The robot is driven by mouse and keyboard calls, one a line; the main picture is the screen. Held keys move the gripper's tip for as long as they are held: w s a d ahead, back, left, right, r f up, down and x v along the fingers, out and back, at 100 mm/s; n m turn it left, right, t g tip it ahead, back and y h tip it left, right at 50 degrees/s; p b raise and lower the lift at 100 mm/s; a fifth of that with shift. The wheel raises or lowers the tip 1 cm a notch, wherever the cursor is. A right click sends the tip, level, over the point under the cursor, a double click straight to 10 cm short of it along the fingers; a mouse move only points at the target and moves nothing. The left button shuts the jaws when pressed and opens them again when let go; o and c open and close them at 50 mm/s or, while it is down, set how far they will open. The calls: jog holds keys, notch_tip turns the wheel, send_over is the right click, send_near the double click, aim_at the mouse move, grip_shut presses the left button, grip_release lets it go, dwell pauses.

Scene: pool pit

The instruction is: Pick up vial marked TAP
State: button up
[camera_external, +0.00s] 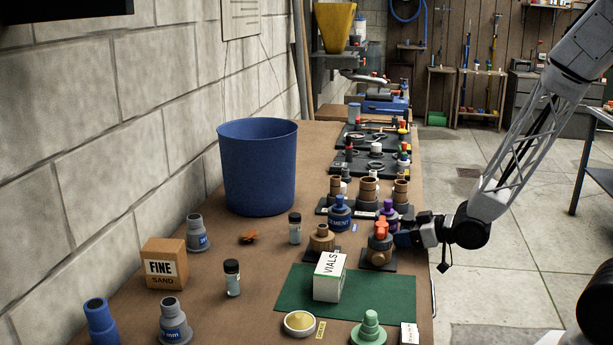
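Two small clear vials with dark caps stand upright on the brown bench. One vial (295,229) is right of the blue bucket's base, and the other vial (232,279) is nearer the camera, beside the sand box. Their labels are too small to read, so I cannot tell which is marked TAP. A white box marked VIALS (328,279) stands on the green mat. My gripper (403,239) is low at the bench's right edge, beside an orange-topped fitting (380,240), well right of both vials. Its fingers are partly hidden, and I cannot tell whether they touch the fitting.
A tall blue bucket (258,170) stands at the back left. A FINE SAND box (165,264), grey fittings (173,322) and a blue CEMENT bottle (340,214) stand around. Bare bench lies between the vials.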

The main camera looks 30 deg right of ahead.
aim_at(407, 218)
jog(key=c, duration=0.8)
jog(key=shift+c, duration=0.2)
jog(key=shift+r, duration=0.15)
jog(key=shift+r, duration=0.5)
notch_tip(407, 218, up, 2)
jog(key=shift+r, duration=0.1)
jog(key=s+d, duration=0.2)
jog(key=s, duration=0.5)
jog(key=s+d+r, duration=0.1)
jog(key=s, duration=0.7)
jog(key=shift+d+r, duration=0.25)
jog(key=shift+d, duration=0.1)
jog(key=shift+s, duration=0.3)
